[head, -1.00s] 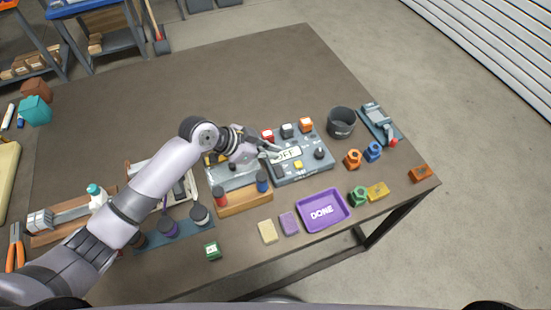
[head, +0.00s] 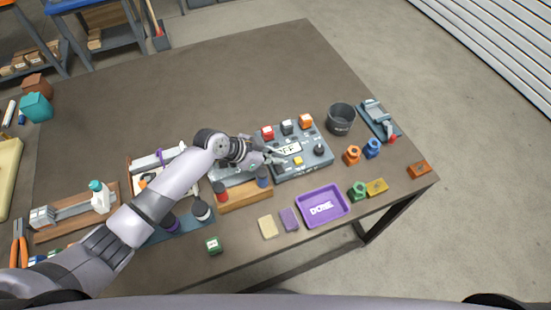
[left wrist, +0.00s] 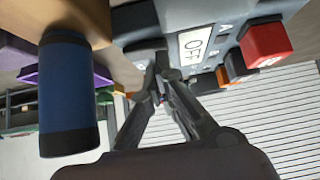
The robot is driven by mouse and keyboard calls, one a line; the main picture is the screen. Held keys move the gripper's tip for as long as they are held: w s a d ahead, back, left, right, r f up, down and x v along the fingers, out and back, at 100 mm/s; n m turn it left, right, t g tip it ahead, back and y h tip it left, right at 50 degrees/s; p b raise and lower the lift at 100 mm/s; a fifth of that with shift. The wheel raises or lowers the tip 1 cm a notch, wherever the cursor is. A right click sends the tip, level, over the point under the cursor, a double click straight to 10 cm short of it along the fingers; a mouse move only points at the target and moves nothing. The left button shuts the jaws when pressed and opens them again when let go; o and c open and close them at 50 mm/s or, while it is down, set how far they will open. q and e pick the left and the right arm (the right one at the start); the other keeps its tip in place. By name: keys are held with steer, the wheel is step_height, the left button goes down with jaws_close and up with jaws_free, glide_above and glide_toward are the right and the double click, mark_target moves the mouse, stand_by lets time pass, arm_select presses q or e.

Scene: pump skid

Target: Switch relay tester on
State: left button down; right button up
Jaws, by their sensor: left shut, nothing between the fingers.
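The relay tester looks to be the grey box (head: 317,159) in the middle right of the table. It carries red, dark and orange blocks along its back edge, a yellow button and a black knob. Its white plate (left wrist: 194,46) reads OFF in the left wrist view; in the head view the plate (head: 291,149) is partly covered. My left gripper (head: 282,157) is shut and empty at the left part of the box. In the left wrist view its fingertips (left wrist: 159,72) are close to the box face beside the plate; contact cannot be told.
A blue cylinder (left wrist: 67,95) stands close beside the left gripper, in a wooden block (head: 245,197). A purple tray (head: 322,206) lies in front of the box, a dark cup (head: 341,119) behind right. The table's back area (head: 230,80) is clear.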

arm_select(q)
steer(key=shift+f, duration=0.15)
arm_select(e)
steer(key=shift+w+a+f, duration=0.1)
steer(key=shift+a+f, duration=0.05)
steer(key=shift+f, duration=0.1)
arm_select(q)
steer(key=shift+s+p, duration=0.15)
steer(key=shift+p, duration=0.15)
arm_select(e)
steer(key=shift+r, duration=0.2)
